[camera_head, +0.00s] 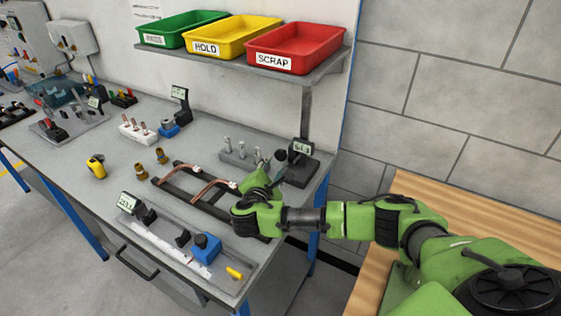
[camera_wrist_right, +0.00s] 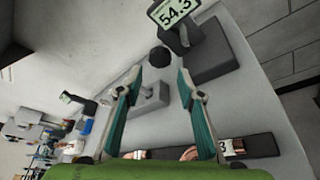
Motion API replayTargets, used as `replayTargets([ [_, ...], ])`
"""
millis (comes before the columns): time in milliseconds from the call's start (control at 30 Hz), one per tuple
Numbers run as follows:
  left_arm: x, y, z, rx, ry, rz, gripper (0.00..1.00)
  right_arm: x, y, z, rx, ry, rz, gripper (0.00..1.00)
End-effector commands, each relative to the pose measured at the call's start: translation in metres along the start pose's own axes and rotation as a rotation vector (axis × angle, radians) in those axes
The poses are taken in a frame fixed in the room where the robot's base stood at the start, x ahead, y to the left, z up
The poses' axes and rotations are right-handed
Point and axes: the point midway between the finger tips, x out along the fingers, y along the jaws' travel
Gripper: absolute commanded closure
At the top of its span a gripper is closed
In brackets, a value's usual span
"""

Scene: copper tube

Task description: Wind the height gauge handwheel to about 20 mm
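The height gauge (camera_head: 299,168) stands at the right end of the bench, a dark block with a small tilted display (camera_head: 303,148). In the right wrist view the display (camera_wrist_right: 174,11) reads about 54.3. Its round black handwheel (camera_wrist_right: 160,57) shows just beyond my right fingertips, centred between them; it also appears left of the display in the head view (camera_head: 281,155). My right gripper (camera_wrist_right: 160,75) is open and empty, its two teal-padded fingers apart and pointing toward the handwheel. I cannot tell the exact gap. My left gripper is not in view.
A grey block with upright pins (camera_head: 238,156) stands left of the gauge. Copper tubes lie on a dark fixture (camera_head: 180,188) nearer the front. A measuring rail with a blue block (camera_head: 207,248) lies at the front edge. The red SCRAP bin (camera_head: 297,45) is on the shelf above.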

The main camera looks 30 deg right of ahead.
Motion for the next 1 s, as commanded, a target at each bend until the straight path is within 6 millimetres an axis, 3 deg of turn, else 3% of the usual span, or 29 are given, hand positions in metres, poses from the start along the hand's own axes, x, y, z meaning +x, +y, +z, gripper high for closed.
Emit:
replayTargets([
  [33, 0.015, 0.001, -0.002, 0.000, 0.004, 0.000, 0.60, 0.012, -0.004, -0.003, 0.002, -0.004, 0.002, 0.65],
  [300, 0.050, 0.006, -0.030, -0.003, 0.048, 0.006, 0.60, 0.054, -0.005, -0.003, 0.001, -0.003, 0.001, 0.65],
  [500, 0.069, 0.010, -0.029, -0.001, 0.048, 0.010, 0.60, 0.077, -0.003, -0.002, 0.001, -0.002, 0.001, 0.65],
  [1000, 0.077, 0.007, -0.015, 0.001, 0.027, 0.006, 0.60, 0.090, 0.000, 0.001, 0.000, 0.000, 0.000, 0.65],
])
